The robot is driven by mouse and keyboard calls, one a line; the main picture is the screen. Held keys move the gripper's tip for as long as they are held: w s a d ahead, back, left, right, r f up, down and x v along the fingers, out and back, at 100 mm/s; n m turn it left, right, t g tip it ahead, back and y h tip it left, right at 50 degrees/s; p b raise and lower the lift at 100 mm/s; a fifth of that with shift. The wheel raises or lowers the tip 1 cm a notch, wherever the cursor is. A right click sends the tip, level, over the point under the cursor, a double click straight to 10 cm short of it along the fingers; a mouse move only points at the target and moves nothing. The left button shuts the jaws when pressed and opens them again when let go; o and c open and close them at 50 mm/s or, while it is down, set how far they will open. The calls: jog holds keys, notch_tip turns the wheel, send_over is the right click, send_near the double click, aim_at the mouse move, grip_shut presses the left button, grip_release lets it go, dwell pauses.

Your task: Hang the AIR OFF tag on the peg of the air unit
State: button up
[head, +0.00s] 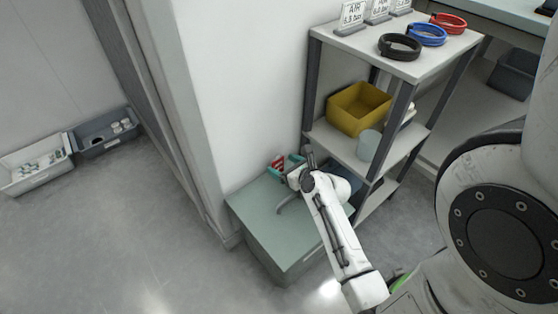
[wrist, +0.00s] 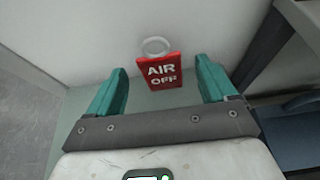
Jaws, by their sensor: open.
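The red AIR OFF tag (wrist: 164,72) has white lettering and a pale ring (wrist: 156,46) at its top. In the wrist view it shows between the two teal fingers of my gripper (wrist: 161,78), with a gap on each side. My gripper is open and holds nothing. In the head view the tag (head: 278,161) is a small red patch by the wall, above the back of the green-topped cabinet, close to my gripper (head: 286,165). I cannot tell whether the tag touches the cabinet top. I cannot make out the air unit's peg in either view.
A green-topped cabinet (head: 258,215) stands against the white wall. The shelf unit (head: 340,142) to its right holds a yellow bin (head: 360,107), a pale cylinder (head: 368,145), coiled hoses (head: 428,35) and AIR signs (head: 352,16). Two bins (head: 38,166) (head: 105,132) lie on the floor at left.

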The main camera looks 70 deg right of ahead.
jog(key=p+v, duration=0.3)
jog(key=v, duration=0.5)
jog(key=w+a+n+y, duration=0.1)
jog(key=a+n, duration=0.2)
jog(key=w+a+n+y, duration=0.2)
jog(key=n, duration=0.2)
jog(key=w+a+n+y, duration=0.1)
jog(key=a+n, duration=0.2)
jog(key=shift+w+a+f+y, duration=0.15)
jog(key=shift+a+f+y, duration=0.1)
jog(key=shift+a+y, duration=0.05)
jog(key=a+n+g+y, duration=0.1)
jog(key=a+n, duration=0.2)
jog(key=n, duration=0.1)
jog(key=a+n+g+y, duration=0.1)
jog(key=a+n, duration=0.2)
jog(key=n, duration=0.1)
jog(key=a+n+g+y, duration=0.1)
jog(key=a+n, duration=0.2)
jog(key=n, duration=0.2)
jog(key=shift+w+a+f+g, duration=0.15)
jog(key=shift+a+f+g, duration=0.1)
jog(key=shift+a+g, duration=0.15)
jog(key=s+a+r+n+g, duration=0.3)
jog(key=s+a+n+g, duration=0.3)
jog(key=n, duration=1.3)
jog(key=shift+s+a+r+g+h, duration=0.2)
jog(key=shift+s+a+g+h, duration=0.1)
jog(key=shift+s+a, duration=0.6)
